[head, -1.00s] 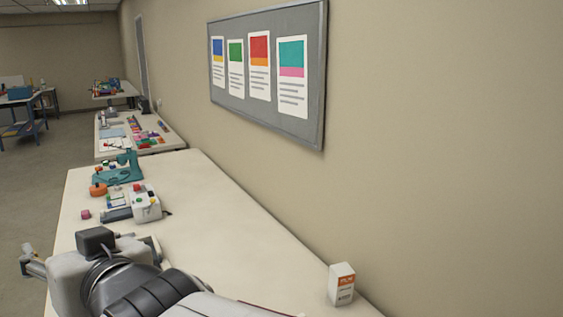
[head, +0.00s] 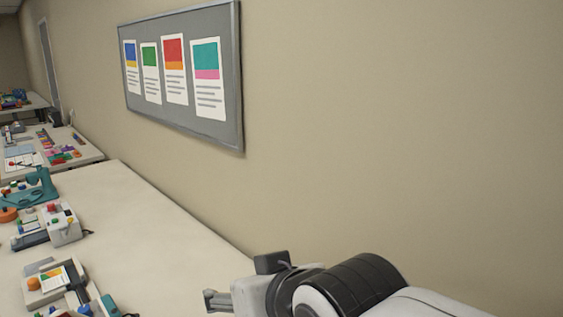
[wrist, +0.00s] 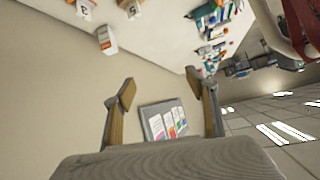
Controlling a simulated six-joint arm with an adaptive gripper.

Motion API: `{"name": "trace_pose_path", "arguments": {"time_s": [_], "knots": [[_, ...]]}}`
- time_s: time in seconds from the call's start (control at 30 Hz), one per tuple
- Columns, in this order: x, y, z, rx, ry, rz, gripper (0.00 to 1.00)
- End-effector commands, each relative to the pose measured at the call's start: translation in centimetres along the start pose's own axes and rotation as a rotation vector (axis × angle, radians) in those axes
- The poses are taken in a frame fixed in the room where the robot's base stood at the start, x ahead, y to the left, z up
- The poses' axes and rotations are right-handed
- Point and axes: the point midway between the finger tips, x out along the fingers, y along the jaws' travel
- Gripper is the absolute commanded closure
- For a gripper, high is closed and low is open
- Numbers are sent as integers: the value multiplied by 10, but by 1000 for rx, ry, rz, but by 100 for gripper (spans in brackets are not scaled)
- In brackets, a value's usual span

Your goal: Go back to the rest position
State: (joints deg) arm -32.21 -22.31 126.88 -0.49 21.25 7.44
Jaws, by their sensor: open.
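My gripper (wrist: 158,92) is open in the wrist view, its two fingers spread wide with nothing between them. In the head view, my gripper (head: 211,301) points left at the lower middle, in front of the white table. Its fingers are small there, and my arm runs off toward the lower right. It looks raised clear of the table, touching nothing that I can see.
The white table (head: 150,225) runs along the wall. A white machine (head: 62,225) with colored buttons and a teal device (head: 38,190) stand on its left part. A grey notice board (head: 232,110) hangs on the wall. A small white box (wrist: 106,40) shows in the wrist view.

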Motion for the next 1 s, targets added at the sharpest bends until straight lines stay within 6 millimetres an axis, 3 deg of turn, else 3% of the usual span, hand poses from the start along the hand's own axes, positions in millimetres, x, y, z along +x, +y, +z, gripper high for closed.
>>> {"name": "trace_pose_path", "arguments": {"time_s": [0.03, 0.2, 0.5, 0.8, 1.0], "knots": [[-7, 17, 10, 15, -19, 32, 43], [-28, 61, 47, 60, -95, 121, 43], [-72, 117, 121, 154, -232, 259, 43], [-116, 144, 195, 261, -363, 362, 43], [-130, 147, 221, 302, -410, 391, 43]]}}
